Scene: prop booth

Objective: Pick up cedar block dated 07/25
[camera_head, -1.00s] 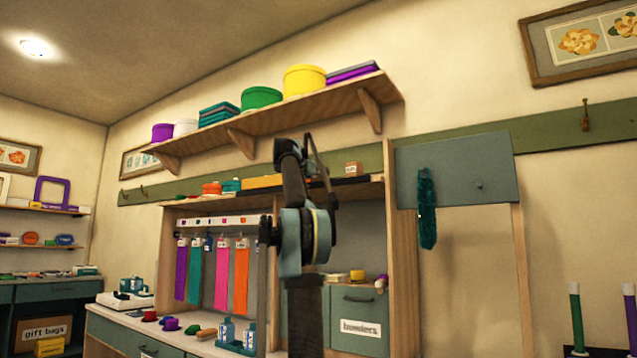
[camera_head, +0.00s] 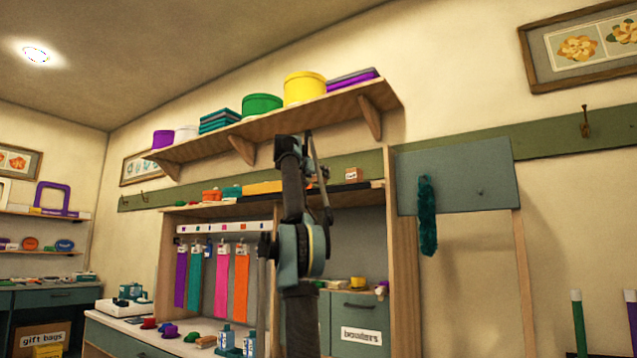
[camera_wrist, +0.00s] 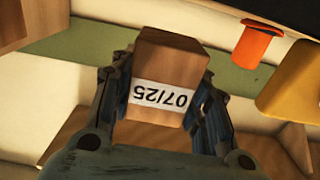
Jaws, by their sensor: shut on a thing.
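A wooden block (camera_wrist: 170,60) with a white label reading 07/25, upside down in the wrist view, sits between the fingers of my gripper (camera_wrist: 165,100). The gripper is shut on it, one dark finger pressing each side. In the head view my arm rises in front of the cabinet; its links hide part of the middle shelf, and I cannot make out the held block there.
A small labelled box (camera_head: 353,174) stands on the cabinet's top. A long wall shelf (camera_head: 290,119) with round boxes hangs above. An orange item (camera_wrist: 257,42) and a yellow one (camera_wrist: 292,88) lie right of the block in the wrist view. Ribbons (camera_head: 222,280) hang at left.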

